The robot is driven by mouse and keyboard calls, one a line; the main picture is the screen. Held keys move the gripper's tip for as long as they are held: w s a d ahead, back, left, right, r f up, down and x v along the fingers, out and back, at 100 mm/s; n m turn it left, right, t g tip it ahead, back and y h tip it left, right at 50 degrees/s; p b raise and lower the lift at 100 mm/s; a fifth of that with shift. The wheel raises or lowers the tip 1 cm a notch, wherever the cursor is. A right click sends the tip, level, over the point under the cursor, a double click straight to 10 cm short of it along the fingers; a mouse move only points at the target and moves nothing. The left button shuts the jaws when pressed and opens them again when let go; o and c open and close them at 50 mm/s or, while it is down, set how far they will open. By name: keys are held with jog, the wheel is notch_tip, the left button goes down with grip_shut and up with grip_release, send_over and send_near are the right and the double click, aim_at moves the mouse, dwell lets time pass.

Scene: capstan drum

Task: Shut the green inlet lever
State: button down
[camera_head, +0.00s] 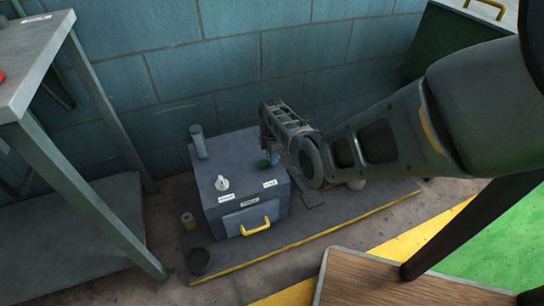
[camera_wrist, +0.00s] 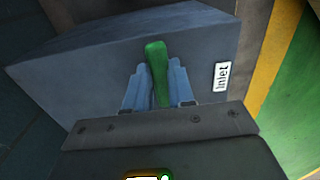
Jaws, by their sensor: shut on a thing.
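The green inlet lever (camera_wrist: 157,62) stands up between the fingers of my gripper (camera_wrist: 159,88) in the wrist view. The fingers are shut on it, one on each side. In the head view a small green part of the lever (camera_head: 264,163) shows just below my gripper (camera_head: 268,157), over the box's top at its back right. The grey box (camera_head: 237,172) carries an "Inlet" label, which is readable in the wrist view (camera_wrist: 221,77). The lever's base is hidden behind the fingers and the gripper body.
A white knob (camera_head: 221,183) and a grey cylinder (camera_head: 199,141) are on the box's left side. A yellow handle (camera_head: 255,227) is on its front. A grey metal table (camera_head: 45,50) stands left; a wooden-topped surface (camera_head: 400,285) is at lower right. A block wall is behind.

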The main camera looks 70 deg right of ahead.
jog(key=c, duration=1)
grip_release()
jog(key=shift+o, duration=0.2)
notch_tip(320, 180, up, 8)
jog(key=p, duration=0.3)
jog(key=shift+f+p, duration=0.1)
jog(key=shift+p, duration=0.3)
